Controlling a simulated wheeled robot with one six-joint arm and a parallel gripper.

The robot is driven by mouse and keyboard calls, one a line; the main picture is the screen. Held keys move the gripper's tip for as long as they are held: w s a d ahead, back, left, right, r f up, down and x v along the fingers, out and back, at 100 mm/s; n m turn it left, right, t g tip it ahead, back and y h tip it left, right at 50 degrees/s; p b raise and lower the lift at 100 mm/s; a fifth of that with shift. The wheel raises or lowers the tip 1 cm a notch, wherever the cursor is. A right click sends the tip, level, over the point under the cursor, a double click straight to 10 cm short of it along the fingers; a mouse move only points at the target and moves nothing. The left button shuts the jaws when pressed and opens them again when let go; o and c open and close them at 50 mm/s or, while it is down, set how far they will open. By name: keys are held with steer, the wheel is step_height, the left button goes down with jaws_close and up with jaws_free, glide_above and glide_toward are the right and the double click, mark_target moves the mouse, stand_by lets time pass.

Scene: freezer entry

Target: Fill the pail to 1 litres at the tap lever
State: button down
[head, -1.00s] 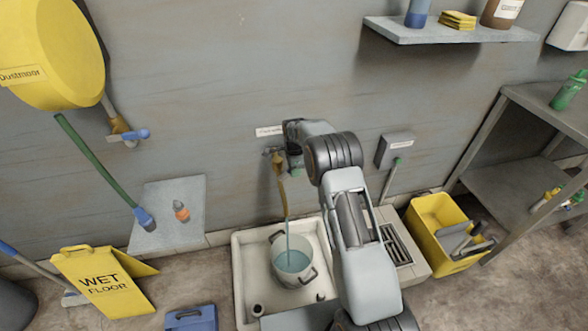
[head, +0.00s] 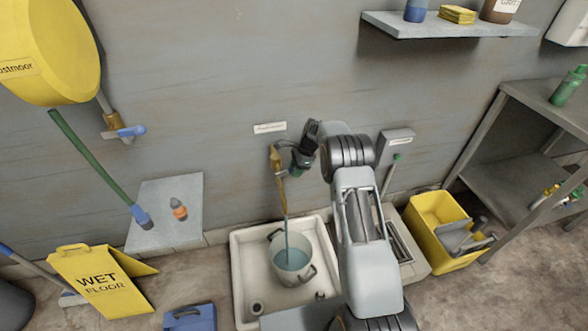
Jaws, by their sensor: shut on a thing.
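The grey pail (head: 293,265) stands upright in the white sink and holds bluish water. A thin stream of water (head: 286,230) runs from the brass tap (head: 278,170) on the wall down into the pail. My gripper (head: 295,168) is at the right side of the tap, shut on the tap lever, which is mostly hidden by the fingers. A small green part shows at the fingertips. I cannot read any litre mark on the pail.
The white sink (head: 240,285) has a drain grate at its right. A yellow bucket (head: 440,230) stands right of it, a wet-floor sign (head: 100,285) and blue case (head: 190,318) to the left. A shelf (head: 450,25) juts out above right.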

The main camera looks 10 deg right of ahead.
steer(key=shift+d+f+y+b, duration=0.2)
steer(key=shift+f+y+b, duration=0.55)
steer(key=shift+y, duration=0.65)
steer(key=shift+f, duration=0.15)
steer(key=c, duration=1.1)
jaws_free()
steer(key=p+v, duration=0.1)
steer(key=v, duration=1.2)
steer(key=shift+d+r, duration=0.25)
steer(key=shift+d, duration=0.1)
